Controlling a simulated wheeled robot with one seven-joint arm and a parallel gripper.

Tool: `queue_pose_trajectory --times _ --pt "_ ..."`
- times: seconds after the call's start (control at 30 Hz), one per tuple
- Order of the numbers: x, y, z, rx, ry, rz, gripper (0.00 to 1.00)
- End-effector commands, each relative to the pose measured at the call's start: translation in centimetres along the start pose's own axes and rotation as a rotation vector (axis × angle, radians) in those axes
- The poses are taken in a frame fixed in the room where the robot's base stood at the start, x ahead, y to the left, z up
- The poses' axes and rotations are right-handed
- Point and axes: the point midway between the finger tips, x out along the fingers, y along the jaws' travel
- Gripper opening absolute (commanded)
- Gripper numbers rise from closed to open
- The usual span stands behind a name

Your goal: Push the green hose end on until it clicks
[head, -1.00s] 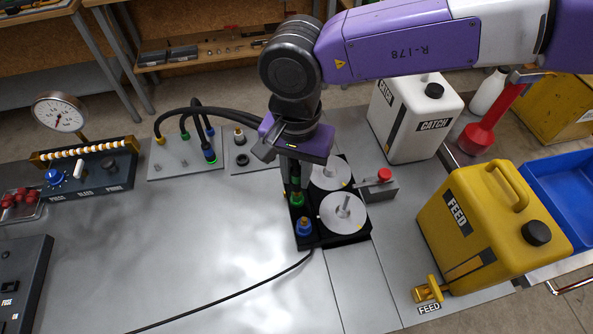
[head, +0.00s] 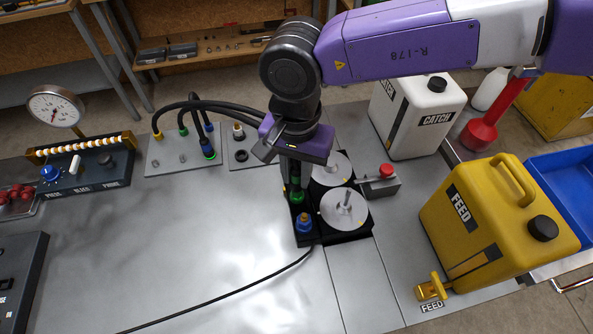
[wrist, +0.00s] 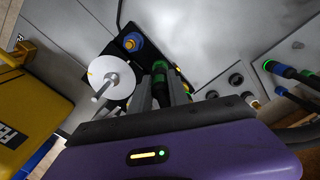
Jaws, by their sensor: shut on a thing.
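The green hose end (head: 296,196) stands on a black unit (head: 340,237) with two white discs, beside a blue fitting (head: 304,222). My gripper (head: 292,182) points down over it, its fingers shut around the upper part of the hose end. In the wrist view the green collar (wrist: 160,67) shows just past the tips of my gripper (wrist: 162,90), and the blue fitting (wrist: 132,42) sits beside it. The fingers hide part of the hose end. I cannot tell whether it is fully seated.
A small box with a red button (head: 386,171) stands right of the unit. The white CATCH can (head: 410,130) and yellow FEED can (head: 480,215) stand further right. A hose panel (head: 170,158) lies at the left back. A black cable (head: 220,297) crosses the clear bench.

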Motion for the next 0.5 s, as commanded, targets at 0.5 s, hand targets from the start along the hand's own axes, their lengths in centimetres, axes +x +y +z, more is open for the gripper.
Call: queue_pose_trajectory --times 0.5 --pt "0.89 0.0 0.0 0.0 0.0 0.0 0.0"
